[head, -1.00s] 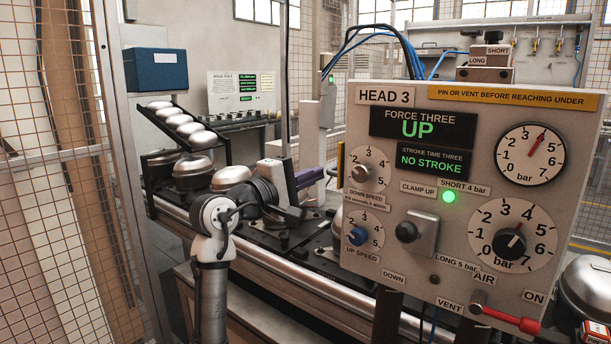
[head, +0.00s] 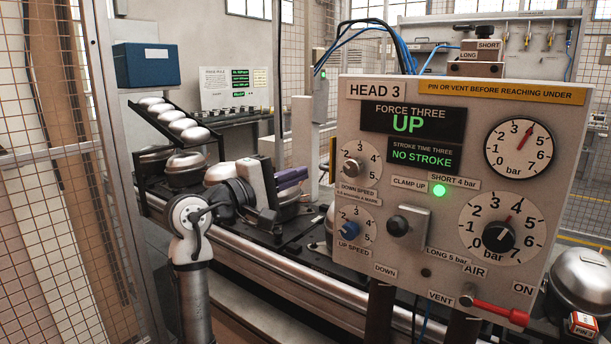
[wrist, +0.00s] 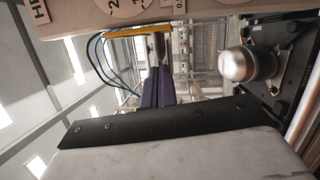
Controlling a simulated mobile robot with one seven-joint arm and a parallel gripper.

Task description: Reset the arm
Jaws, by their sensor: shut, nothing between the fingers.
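My arm rises at the left of the head view, and my gripper (head: 294,176) reaches to the right with its purple fingers beside the left edge of the Head 3 panel (head: 350,130). The fingers are shut and empty. In the wrist view my purple fingers (wrist: 157,88) point away from the camera, and a dark strip on a pale body fills the lower part. A silver dome-shaped compressor (wrist: 238,66) sits on a black pallet to the right of the fingers there.
The Head 3 panel reads UP and NO STROKE, with a green lamp lit; its red-handled air lever (head: 500,312) is at lower right. Domed shells fill a sloped rack (head: 150,130) at back left. A conveyor rail (head: 262,285) runs below my arm. A mesh fence (head: 50,200) stands left.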

